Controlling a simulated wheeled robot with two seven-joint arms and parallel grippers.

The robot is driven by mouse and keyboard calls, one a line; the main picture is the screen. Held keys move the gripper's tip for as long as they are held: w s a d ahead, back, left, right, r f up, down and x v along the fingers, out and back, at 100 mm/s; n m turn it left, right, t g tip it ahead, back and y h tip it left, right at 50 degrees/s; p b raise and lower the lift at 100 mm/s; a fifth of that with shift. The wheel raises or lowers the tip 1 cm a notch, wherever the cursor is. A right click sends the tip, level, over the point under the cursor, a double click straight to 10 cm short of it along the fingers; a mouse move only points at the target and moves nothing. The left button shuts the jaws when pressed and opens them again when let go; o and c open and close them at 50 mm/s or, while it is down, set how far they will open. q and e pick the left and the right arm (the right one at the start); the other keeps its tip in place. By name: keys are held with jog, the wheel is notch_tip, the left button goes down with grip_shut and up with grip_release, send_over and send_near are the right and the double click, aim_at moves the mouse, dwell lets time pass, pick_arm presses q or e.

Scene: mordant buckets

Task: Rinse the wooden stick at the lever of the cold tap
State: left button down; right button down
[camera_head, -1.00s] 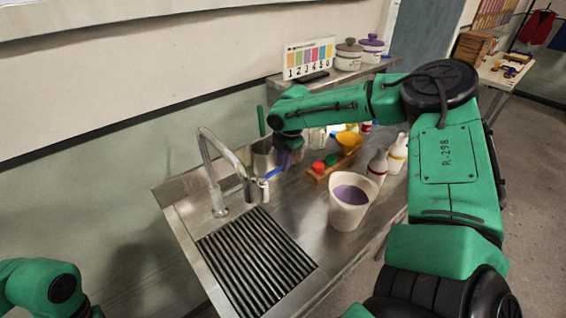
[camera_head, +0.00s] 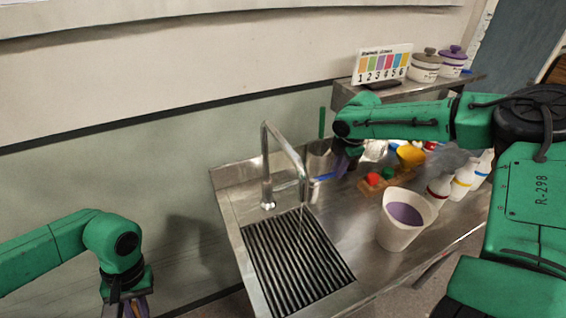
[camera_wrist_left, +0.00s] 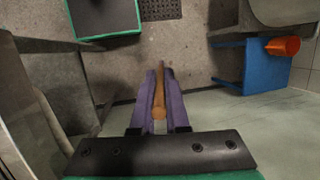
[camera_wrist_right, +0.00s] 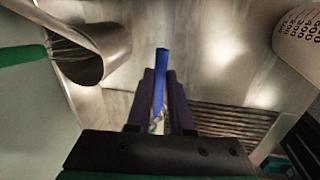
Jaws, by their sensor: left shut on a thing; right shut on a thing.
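The wooden stick (camera_wrist_left: 159,92) is between the purple fingers of my left gripper (camera_wrist_left: 160,105), which is shut on it; it points away from the wrist. In the head view my left gripper (camera_head: 134,306) is at the lower left edge, away from the sink, with its tips cut off. The tap (camera_head: 268,165) has a tall bent spout over the grated drain (camera_head: 290,262). A thin pale streak like water (camera_head: 300,228) hangs below the spout. The blue lever (camera_head: 326,177) is at the tap's right. My right gripper (camera_wrist_right: 162,98) is shut on the blue lever (camera_wrist_right: 160,75).
A metal pot (camera_head: 318,158) with a green-handled whisk stands behind the tap. A white bucket of purple liquid (camera_head: 392,235) stands right of the drain. Space above the drain is free.

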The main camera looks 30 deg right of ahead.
jog(key=shift+s+a+f+m+g+h, duration=0.1)
jog(key=shift+s+a+m+h, duration=0.2)
jog(key=shift+s+m, duration=0.7)
jog(key=shift+s+a+f+m+g+h, duration=0.1)
jog(key=shift+s+a+m, duration=0.35)
jog(key=shift+m, duration=0.95)
jog(key=shift+s+a+m+g+h, duration=0.1)
jog(key=shift+s+a+m+h, duration=0.2)
jog(key=shift+s+m, duration=0.7)
jog(key=shift+w, duration=0.25)
jog(key=c, duration=0.8)
grip_release()
jog(key=shift+w, duration=0.15)
jog(key=r, duration=0.4)
jog(key=s+a+r, duration=0.1)
jog(key=r, duration=0.7)
jog(key=shift+s+a, duration=0.25)
jog(key=shift+s, duration=0.1)
